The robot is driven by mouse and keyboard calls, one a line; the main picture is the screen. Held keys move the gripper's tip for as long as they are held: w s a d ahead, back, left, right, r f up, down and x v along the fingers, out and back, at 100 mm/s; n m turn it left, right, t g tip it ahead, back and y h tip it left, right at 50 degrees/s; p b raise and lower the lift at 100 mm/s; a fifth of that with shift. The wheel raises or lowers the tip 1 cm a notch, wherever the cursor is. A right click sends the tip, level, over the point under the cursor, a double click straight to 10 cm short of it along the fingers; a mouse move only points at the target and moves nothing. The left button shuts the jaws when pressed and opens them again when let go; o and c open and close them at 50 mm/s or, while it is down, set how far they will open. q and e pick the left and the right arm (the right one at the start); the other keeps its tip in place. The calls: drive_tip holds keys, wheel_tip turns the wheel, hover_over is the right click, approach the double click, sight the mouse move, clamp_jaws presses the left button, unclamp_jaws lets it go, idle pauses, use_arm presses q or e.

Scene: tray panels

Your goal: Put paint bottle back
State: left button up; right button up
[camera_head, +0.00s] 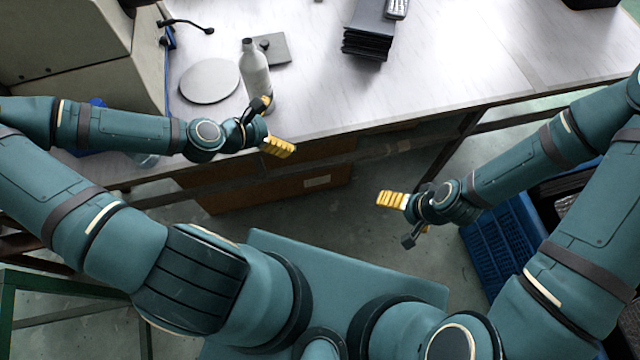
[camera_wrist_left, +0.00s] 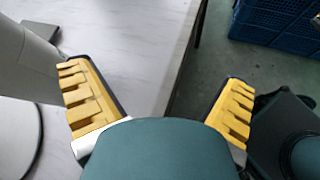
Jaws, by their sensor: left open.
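A pale grey-white paint bottle (camera_head: 255,72) with a narrow neck stands upright on the white table (camera_head: 430,85), near its front edge. My left gripper (camera_head: 277,123) is open and empty at the table's front edge, just in front of the bottle's lower part. In the left wrist view, the bottle (camera_wrist_left: 28,62) is at the upper left, outside the space between the yellow fingers (camera_wrist_left: 165,105). Whether a finger touches it I cannot tell. My right gripper (camera_head: 399,220) looks open and empty, in front of the table over the floor.
A round grey disc (camera_head: 208,82) lies left of the bottle, and a flat grey square (camera_head: 279,50) lies behind it. A dark stack (camera_head: 368,35) sits further right. Blue crates (camera_head: 500,245) stand on the floor at right.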

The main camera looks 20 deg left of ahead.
use_arm(q)
drive_tip(key=s+d+f+m+g+y, duration=0.1)
drive_tip(key=s+d+f+m+g, duration=0.3)
drive_tip(key=m, duration=0.8)
drive_tip(key=s+d+f+m+g+y, duration=0.1)
drive_tip(key=s+d+f+m+g, duration=0.3)
drive_tip(key=m, duration=0.7)
drive_tip(key=d+f, duration=0.2)
drive_tip(key=d, duration=0.2)
drive_tip(key=shift+d+f+m, duration=0.2)
drive_tip(key=shift+d+m, duration=0.15)
drive_tip(key=shift+m, duration=0.05)
drive_tip(key=shift+s, duration=0.1)
